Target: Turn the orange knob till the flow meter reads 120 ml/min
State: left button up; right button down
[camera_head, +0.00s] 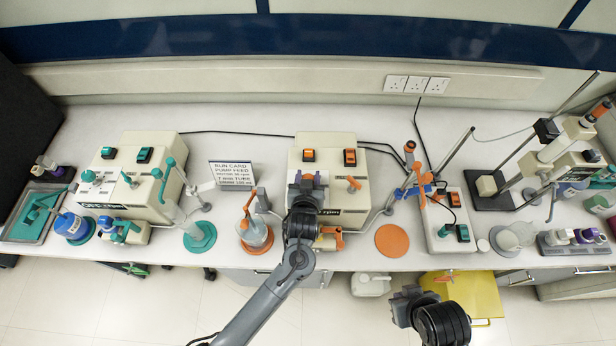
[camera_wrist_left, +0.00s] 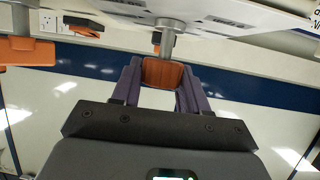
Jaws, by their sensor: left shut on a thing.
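An orange knob (camera_wrist_left: 162,73) on a grey shaft shows between the purple fingers of my left gripper (camera_wrist_left: 160,88) in the left wrist view. The fingers are shut on it from both sides. In the head view my left gripper (camera_head: 306,184) is at the front of the middle cream pump box (camera_head: 325,150) and hides the knob. The box's front label ends in "rpm"; the rest is covered. I cannot make out a flow meter reading in either view. My right gripper (camera_head: 407,298) is low at the bottom right, away from the bench; its jaws are unclear.
A printed run card (camera_head: 231,174) stands left of the middle box. A second cream box (camera_head: 130,170) with teal parts is at the left. An orange lever (camera_head: 353,183) is just right of my left gripper. An orange disc (camera_head: 392,241) lies on the bench. Stands crowd the right.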

pick_arm(q)
jog(key=m+h+p, duration=0.1)
jog(key=m+h, duration=0.1)
jog(key=h, duration=0.1)
jog(key=shift+a+r+m+g, duration=0.1)
jog(key=shift+a+m+g, duration=0.05)
jog(key=shift+m+g, duration=0.2)
jog(key=m+g+h, duration=0.1)
jog(key=m+h, duration=0.1)
jog(key=h, duration=0.1)
jog(key=shift+m+p, duration=0.3)
jog(key=shift+m, duration=0.05)
jog(key=shift+w+m+g+h, duration=0.1)
jog(key=shift+m+g+h, duration=0.85)
jog(key=shift+m+h, duration=0.2)
jog(key=shift+m+g+h+b, duration=0.6)
jog(key=shift+m+g+h, duration=0.15)
jog(key=shift+m+g, duration=0.35)
jog(key=o, duration=1)
jog(key=shift+c, duration=0.2)
